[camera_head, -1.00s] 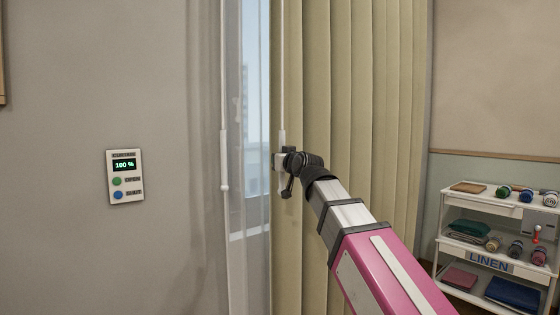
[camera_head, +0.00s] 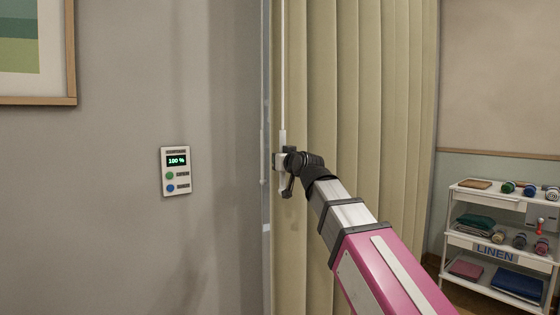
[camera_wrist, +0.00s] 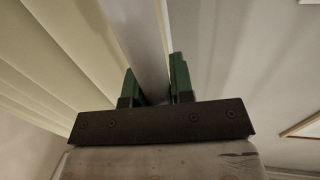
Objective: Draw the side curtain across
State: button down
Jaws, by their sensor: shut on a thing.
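The side curtain (camera_head: 365,120) is beige with vertical folds. It hangs right of the grey wall, and only a thin strip of window (camera_head: 266,90) shows at its left edge. A thin white wand (camera_head: 283,70) hangs along that edge. My gripper (camera_head: 281,161) is shut on the wand's thicker lower part. In the wrist view, the green fingers of my gripper (camera_wrist: 155,85) stand either side of a pale upright strip, with the curtain folds (camera_wrist: 50,60) at left. The exact contact is hard to make out there.
A wall panel (camera_head: 176,172) reads 100 % and has a green and a blue button. A framed picture (camera_head: 40,50) hangs at upper left. A white linen trolley (camera_head: 500,240) with folded cloths and rolls stands at right. The wall between panel and curtain is clear.

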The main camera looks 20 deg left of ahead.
jog(key=shift+s+a, duration=0.1)
jog(key=shift+s, duration=0.05)
jog(key=c, duration=1)
grip_release()
jog(key=shift+s+a, duration=0.1)
jog(key=v, duration=1)
jog(key=shift+s+d, duration=0.3)
